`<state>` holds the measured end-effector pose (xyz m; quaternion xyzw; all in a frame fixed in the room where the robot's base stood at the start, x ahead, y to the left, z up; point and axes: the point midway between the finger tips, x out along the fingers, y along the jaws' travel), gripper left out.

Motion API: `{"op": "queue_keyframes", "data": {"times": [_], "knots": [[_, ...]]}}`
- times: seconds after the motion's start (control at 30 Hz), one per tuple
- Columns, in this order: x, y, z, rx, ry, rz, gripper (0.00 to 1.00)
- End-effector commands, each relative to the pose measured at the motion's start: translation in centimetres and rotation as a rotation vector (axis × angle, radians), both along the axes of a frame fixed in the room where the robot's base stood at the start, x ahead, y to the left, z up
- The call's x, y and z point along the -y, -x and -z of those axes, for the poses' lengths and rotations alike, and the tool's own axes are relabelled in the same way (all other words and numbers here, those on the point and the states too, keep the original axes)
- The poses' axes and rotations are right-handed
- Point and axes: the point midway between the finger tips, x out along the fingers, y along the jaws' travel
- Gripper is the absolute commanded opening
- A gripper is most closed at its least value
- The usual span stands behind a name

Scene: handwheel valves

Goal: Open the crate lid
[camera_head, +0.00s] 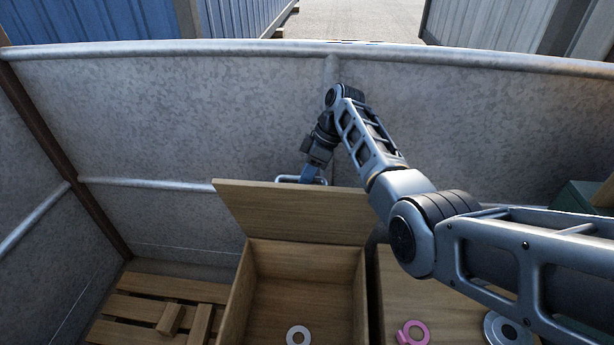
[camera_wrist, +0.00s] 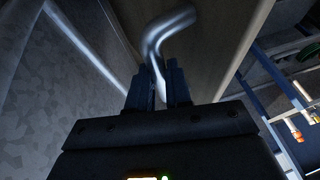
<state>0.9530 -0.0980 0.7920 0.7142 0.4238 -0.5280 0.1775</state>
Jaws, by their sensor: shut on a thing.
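The wooden crate (camera_head: 234,304) stands below my arm in the head view, and its inside is in plain sight. Its lid (camera_head: 292,212) is raised and tilted back at the crate's far side. A metal handle (camera_head: 287,179) shows at the lid's top edge, and it also shows as a bent bar in the wrist view (camera_wrist: 166,28). My gripper (camera_head: 310,174) reaches down behind the lid's top edge. In the wrist view, its two fingers (camera_wrist: 158,88) are shut on the handle.
A pale ring (camera_head: 299,335) lies inside the crate. A wooden surface to the right holds a pink ring (camera_head: 413,333) and a grey disc (camera_head: 505,330). A slatted pallet (camera_head: 150,305) lies at left. A grey metal wall (camera_head: 200,120) closes off the back.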

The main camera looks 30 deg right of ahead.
Motion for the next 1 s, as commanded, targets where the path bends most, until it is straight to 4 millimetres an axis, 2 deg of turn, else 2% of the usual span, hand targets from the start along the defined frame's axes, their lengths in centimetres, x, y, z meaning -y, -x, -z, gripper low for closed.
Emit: {"op": "queue_keyframes", "data": {"times": [0.03,0.07,0.3,0.63,1.0], "knots": [[0.1,0.6,1.2,-0.019,0.004,0.002,0.0],[0.1,0.6,1.2,-0.019,0.004,0.002,0.21],[0.1,0.4,0.8,-0.013,0.003,0.001,0.44],[0.3,0.3,-0.1,-0.009,0.001,0.001,0.44],[2.7,0.7,-5.1,-0.008,0.002,0.001,0.44]]}}
